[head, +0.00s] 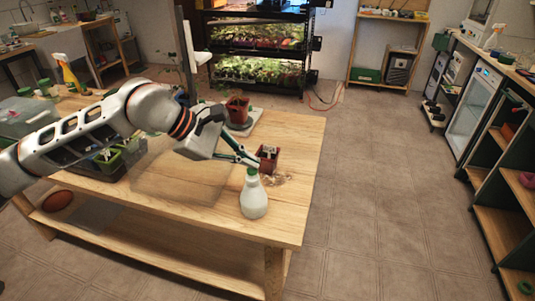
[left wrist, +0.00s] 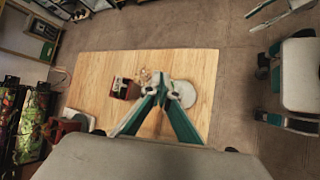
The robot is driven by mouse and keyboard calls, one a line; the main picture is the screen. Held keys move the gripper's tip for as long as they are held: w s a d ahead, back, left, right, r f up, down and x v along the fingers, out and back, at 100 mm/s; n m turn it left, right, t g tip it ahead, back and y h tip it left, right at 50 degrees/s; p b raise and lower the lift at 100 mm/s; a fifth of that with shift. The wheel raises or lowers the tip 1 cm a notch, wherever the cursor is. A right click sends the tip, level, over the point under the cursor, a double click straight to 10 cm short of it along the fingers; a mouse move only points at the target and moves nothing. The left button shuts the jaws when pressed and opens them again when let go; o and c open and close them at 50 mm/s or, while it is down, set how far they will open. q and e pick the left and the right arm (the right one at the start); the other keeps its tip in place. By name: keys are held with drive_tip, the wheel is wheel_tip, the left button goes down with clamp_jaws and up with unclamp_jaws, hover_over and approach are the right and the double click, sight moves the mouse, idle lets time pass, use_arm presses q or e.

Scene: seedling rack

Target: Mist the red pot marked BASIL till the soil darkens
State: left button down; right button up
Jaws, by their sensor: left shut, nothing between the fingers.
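A white spray bottle (head: 253,199) with a green top stands upright near the table's right end; its pale round body shows in the left wrist view (left wrist: 190,94). My left gripper (head: 257,166) is shut and empty, its tips beside the bottle's top; I cannot tell whether they touch it. A small square red pot (head: 265,164) stands just behind the tips, with a pale thing in it. A second red pot (head: 237,109) holds a seedling farther back. No BASIL marking is readable. My right gripper (left wrist: 262,92) shows at the right of the left wrist view, fingers apart and empty.
Loose soil (head: 277,180) lies beside the small red pot. Dark trays with green pots (head: 113,162) and a clear bin (head: 28,118) occupy the table's left. The wooden table's (head: 300,150) right edge is clear.

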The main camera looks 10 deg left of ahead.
sight(249, 170)
use_arm(q)
drive_tip(key=shift+r+p, duration=1.65)
drive_tip(key=shift+r, duration=1.4)
use_arm(e)
drive_tip(key=r, duration=0.2)
drive_tip(key=w+r, duration=0.1)
drive_tip(key=r, duration=0.1)
drive_tip(key=shift+w+r, duration=0.15)
drive_tip(key=shift+r, duration=0.2)
drive_tip(key=shift+f, duration=0.15)
